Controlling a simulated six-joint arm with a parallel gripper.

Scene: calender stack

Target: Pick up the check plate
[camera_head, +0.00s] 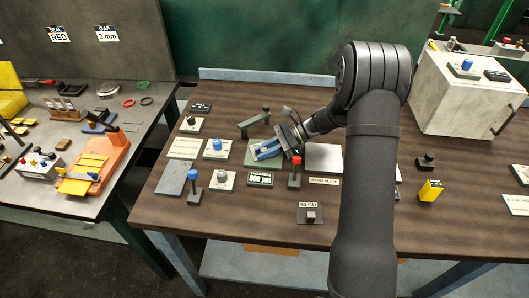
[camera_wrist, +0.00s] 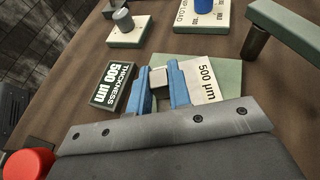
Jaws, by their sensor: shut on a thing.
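A flat green plate, which looks like the check plate (camera_wrist: 228,72), carries a white "500 µm" label and a small grey block-shaped knob (camera_wrist: 158,77). My gripper (camera_wrist: 158,84) has its blue fingers on both sides of the knob, shut on it. The fingers and gripper body cover the near part of the plate. In the head view the green plate (camera_head: 251,158) lies under my gripper (camera_head: 264,152), near the middle of the dark table. I cannot tell whether the plate is touching the table or slightly raised.
A black "THICKNESS 500 µm" display (camera_wrist: 117,86) sits close to the left of the plate in the wrist view. A red-topped post (camera_head: 295,172) and a pale warm plate (camera_head: 324,158) stand to the right. A green bracket (camera_head: 254,122) stands behind.

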